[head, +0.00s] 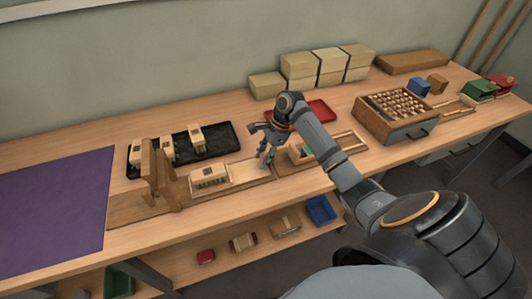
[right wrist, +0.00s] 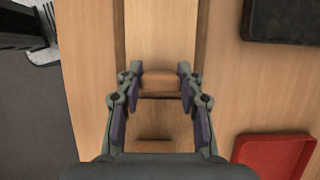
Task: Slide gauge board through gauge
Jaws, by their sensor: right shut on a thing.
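The gauge (head: 148,172) is a pair of upright wooden plates on a wooden base at the left of the bench. To its right, the pale gauge board (head: 245,172) lies flat along the base and carries a light block with dark slots (head: 210,179) near its left end. My right gripper (head: 265,163) is over the board's right end. In the right wrist view my right gripper (right wrist: 160,84) is shut on a small wooden handle block (right wrist: 161,80), with a finger on each side. The board (right wrist: 160,30) runs away from it. My left gripper is not in view.
A black tray (head: 222,155) with pale blocks is behind the gauge. A red tray (head: 318,110) lies behind my right arm. A purple mat (head: 55,205) covers the left. A box of tufts (head: 390,125) stands at the right; pale boxes (head: 300,70) stand along the wall.

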